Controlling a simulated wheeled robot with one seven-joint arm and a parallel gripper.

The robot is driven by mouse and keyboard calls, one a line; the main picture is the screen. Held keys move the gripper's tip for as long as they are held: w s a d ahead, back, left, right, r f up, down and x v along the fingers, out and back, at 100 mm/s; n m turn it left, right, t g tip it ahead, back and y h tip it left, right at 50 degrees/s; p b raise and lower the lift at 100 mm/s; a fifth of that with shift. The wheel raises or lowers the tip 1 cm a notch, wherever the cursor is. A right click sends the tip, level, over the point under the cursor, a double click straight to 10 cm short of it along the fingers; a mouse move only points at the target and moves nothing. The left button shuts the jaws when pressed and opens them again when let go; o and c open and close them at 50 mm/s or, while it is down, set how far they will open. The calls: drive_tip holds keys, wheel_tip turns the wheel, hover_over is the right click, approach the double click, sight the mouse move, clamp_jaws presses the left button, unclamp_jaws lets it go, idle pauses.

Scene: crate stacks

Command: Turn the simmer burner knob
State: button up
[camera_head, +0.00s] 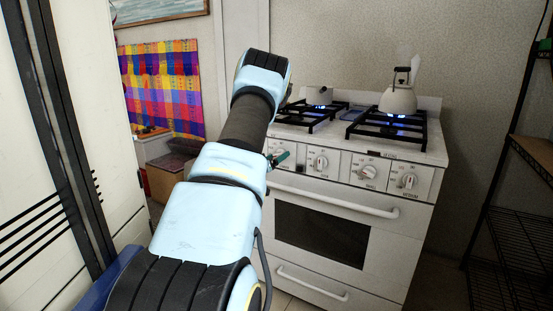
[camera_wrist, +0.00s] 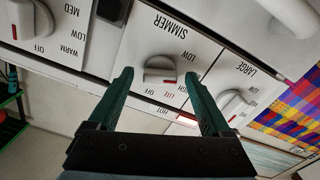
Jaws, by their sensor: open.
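The simmer knob (camera_wrist: 160,71) is a pale round knob with a grip bar on a white panel. The word SIMMER is printed beside it, upside down in the wrist view, with LOW, LITE, HOT and OFF around it. My gripper (camera_wrist: 157,77) has two teal fingers, open, with one fingertip on each side of the knob; I cannot tell whether they touch it. In the head view, the gripper's teal tip (camera_head: 279,158) is at the left part of the stove's knob panel, and my arm hides some of that panel.
The white stove (camera_head: 404,155) has other knobs: one at the wrist view's left (camera_wrist: 33,18) and one marked LARGE (camera_wrist: 233,103). A kettle (camera_head: 398,100) and a pot (camera_head: 318,96) stand over blue flames. The oven handle (camera_head: 335,200) juts out below. A dark shelf (camera_head: 510,185) stands right.

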drive_tip(key=b+v, duration=0.1)
drive_tip(key=v, duration=0.9)
drive_tip(key=shift+s+b, duration=0.25)
drive_tip(key=shift+b, duration=0.1)
drive_tip(key=shift+a+r, duration=0.15)
drive_tip(key=s+d+r+g+y+p, duration=0.1)
drive_tip(key=s+g, duration=0.4)
drive_tip(key=s, duration=0.6)
drive_tip(key=s+d+r+g+y+p, duration=0.2)
drive_tip(key=s+r+g+y+p, duration=0.2)
drive_tip(key=s, duration=0.6)
drive_tip(key=s+d+r+g+y+p, duration=0.2)
drive_tip(key=s+r+g+p, duration=0.2)
drive_tip(key=s, duration=0.7)
drive_tip(key=shift+s+d+r+g, duration=0.2)
drive_tip(key=shift+s+r+g, duration=0.1)
drive_tip(key=shift+r+g, duration=0.5)
